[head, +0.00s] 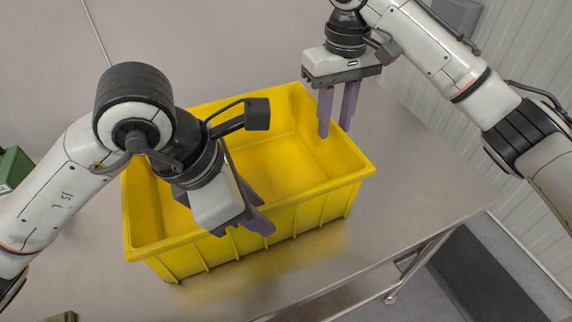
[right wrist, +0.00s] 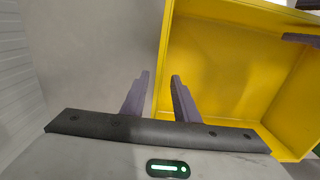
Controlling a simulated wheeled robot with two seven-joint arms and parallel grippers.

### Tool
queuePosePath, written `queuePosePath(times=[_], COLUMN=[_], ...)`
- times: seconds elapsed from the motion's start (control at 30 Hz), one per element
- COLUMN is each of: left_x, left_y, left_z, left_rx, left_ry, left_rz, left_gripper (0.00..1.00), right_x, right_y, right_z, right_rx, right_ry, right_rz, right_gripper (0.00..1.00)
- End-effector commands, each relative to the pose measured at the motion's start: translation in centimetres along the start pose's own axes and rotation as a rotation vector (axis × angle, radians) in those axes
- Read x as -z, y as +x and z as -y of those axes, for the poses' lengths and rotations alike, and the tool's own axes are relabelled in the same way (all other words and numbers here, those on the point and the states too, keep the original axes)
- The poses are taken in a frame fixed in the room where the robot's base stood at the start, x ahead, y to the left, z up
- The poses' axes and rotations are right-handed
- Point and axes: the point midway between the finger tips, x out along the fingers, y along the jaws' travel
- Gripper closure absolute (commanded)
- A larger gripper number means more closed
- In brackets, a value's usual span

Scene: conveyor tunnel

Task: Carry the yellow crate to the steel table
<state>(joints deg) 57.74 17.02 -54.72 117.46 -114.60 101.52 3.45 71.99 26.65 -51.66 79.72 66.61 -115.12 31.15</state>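The yellow crate (head: 310,216) stands upright on the steel table (head: 405,195), and its visible inside is empty. It also shows in the right wrist view (right wrist: 230,70). My left gripper (head: 266,216) is at the crate's near long wall, its fingers apart on either side of the rim; the arm hides part of the crate. My right gripper (head: 337,125) is at the right short wall, fingers pointing down and apart. In the right wrist view its fingers (right wrist: 157,90) have the rim line between them, one over the crate, one over the table. I cannot tell whether either touches the wall.
The table's bare top lies right and in front of the crate. Its right edge drops to the floor, where a dark strip (head: 470,270) runs. A white ribbed wall (head: 470,130) stands on the right. A green object (head: 14,168) is at the left edge.

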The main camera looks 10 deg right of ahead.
Motion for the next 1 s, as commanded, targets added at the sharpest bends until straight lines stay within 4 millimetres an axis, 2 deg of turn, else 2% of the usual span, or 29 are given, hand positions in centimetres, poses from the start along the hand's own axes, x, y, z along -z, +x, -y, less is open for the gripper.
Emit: queuePosePath(times=[0.17, 0.27, 0.5, 0.7, 0.87, 1.0], left_x=[-0.1, 0.0, 0.0, 0.0, 0.0, 0.0], left_y=[-0.9, -2.5, -7.8, -10.9, -11.9, -12.1], left_z=[-0.1, -0.1, -0.1, -0.1, 0.0, 0.0], left_rx=[-0.003, -0.006, -0.006, -0.004, -0.001, 0.0], left_ry=[-0.001, 0.001, 0.001, 0.0, 0.0, 0.0], left_rz=[0.002, 0.002, 0.002, 0.001, 0.0, 0.0], left_gripper=[0.72, 0.72, 0.72, 0.72, 0.72, 0.72], right_x=[0.0, 0.0, 0.0, 0.0, 0.0, 0.1], right_y=[-0.1, -0.1, 0.0, 0.0, -0.2, -1.6], right_z=[0.1, 0.1, 0.1, 0.1, 0.1, 0.0], right_rx=[0.001, 0.001, 0.002, 0.002, 0.002, 0.0], right_ry=[-0.002, -0.002, -0.003, -0.003, -0.003, -0.003], right_rz=[0.0, 0.0, 0.0, 0.001, 0.0, -0.004], right_gripper=[0.72, 0.72, 0.72, 0.72, 0.72, 0.72])
